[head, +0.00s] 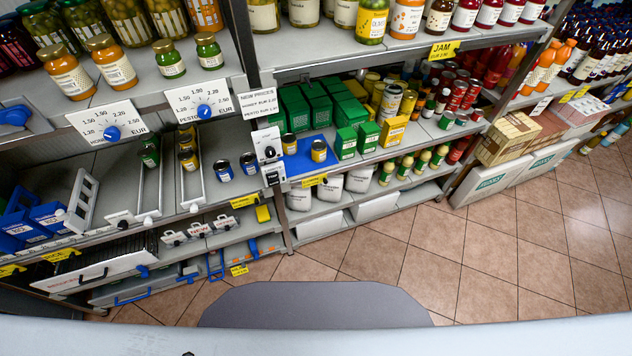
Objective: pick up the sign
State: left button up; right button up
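Several signs show, and I cannot tell which one the task means. A white board reading NEW PRICES (258,104) stands at the end of the left shelf unit. A white board with red lettering, seemingly REDUCED (95,273), lies tilted on the low left shelf. A yellow JAM sign (443,50) hangs on the upper right shelf edge. Two white dial signs with blue knobs, for honey (100,122) and pesto (199,99), sit on the left shelf edge. Neither of my grippers is in view.
Left shelves hold honey jars (111,62), pesto jars (208,51) and slider rails (193,180). Green boxes (295,109) and a blue tray (300,165) stand on the middle shelf. Cartons (490,181) stand at right. The tiled floor (480,255) ahead is clear.

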aim_at(226, 223)
jog(key=u, duration=1.15)
